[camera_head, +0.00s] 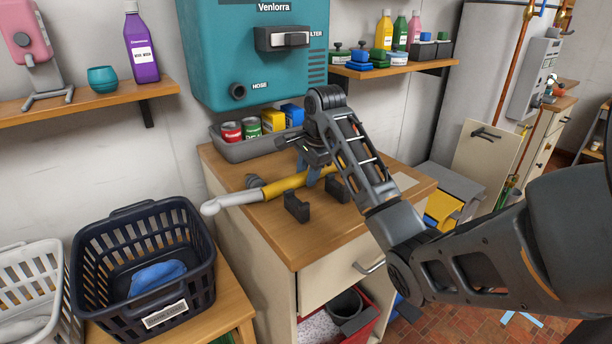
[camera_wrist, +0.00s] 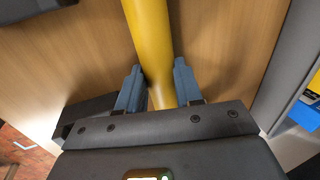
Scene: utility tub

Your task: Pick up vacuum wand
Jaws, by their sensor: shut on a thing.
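The vacuum wand lies over the wooden counter top, with a yellow tube (camera_head: 284,186) and a pale grey bent end (camera_head: 226,201) pointing left. In the wrist view its yellow tube (camera_wrist: 152,45) runs up from between the fingers. My gripper (camera_head: 312,176) is shut on the yellow tube, with a blue-grey finger on each side in the wrist view (camera_wrist: 159,88). Dark cradle blocks (camera_head: 297,206) stand on the counter close to the wand. My arm hides the wand's right end. I cannot tell whether the wand is clear of the cradle.
A teal wall unit (camera_head: 240,75) hangs above the counter (camera_head: 310,240). A grey tray (camera_head: 240,152) with cans and boxes stands behind the wand. A dark basket (camera_head: 90,270) with a blue cloth (camera_head: 156,277) is at lower left.

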